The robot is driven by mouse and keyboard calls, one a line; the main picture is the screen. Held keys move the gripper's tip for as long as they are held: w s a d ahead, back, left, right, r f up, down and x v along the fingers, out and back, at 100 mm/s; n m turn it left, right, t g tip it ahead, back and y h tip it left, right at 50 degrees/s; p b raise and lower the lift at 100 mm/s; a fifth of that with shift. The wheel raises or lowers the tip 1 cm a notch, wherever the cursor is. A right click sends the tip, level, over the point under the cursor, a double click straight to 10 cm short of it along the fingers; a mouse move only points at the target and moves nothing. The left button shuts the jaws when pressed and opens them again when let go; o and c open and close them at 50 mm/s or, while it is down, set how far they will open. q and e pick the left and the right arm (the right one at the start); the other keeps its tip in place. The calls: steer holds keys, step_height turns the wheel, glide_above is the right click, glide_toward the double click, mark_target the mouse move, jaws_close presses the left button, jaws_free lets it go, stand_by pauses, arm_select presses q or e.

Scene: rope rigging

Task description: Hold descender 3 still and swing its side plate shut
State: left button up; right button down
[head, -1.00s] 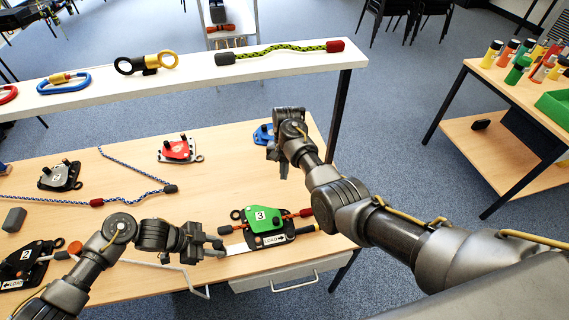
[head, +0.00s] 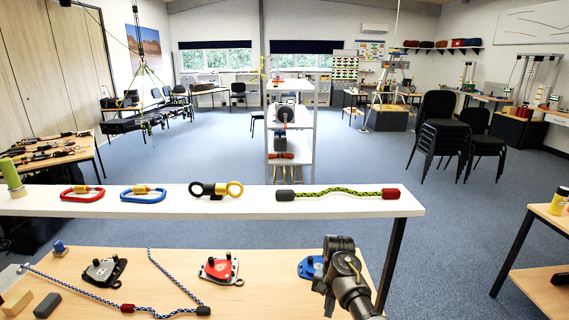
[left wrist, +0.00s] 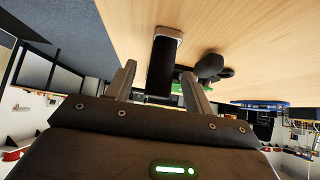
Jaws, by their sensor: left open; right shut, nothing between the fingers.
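Descender 3 is outside the head view now. In the left wrist view, a bit of green (left wrist: 178,87), probably its plate, shows behind the fingers with a dark rounded knob (left wrist: 208,66) beside it. My left gripper (left wrist: 158,70) is open, its fingers on either side of a dark bar (left wrist: 163,65) with a pale end. I cannot tell whether they touch it. The number and the side plate's position are hidden. My right gripper (head: 327,292) is shut and empty above the table's right part, beside a blue device (head: 308,267) that it partly covers.
A red device (head: 219,269) and a grey one (head: 104,271) lie on the wooden table (head: 262,296), with a blue-white rope (head: 170,275) between them. A white shelf (head: 150,207) spans the back, holding carabiners and a green rope (head: 338,192). A side table (head: 540,285) stands right.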

arm_select(q)
steer(key=shift+p+v, duration=1.55)
steer(key=shift+v, duration=0.5)
steer(key=shift+p+v, duration=1.55)
steer(key=shift+v, duration=0.95)
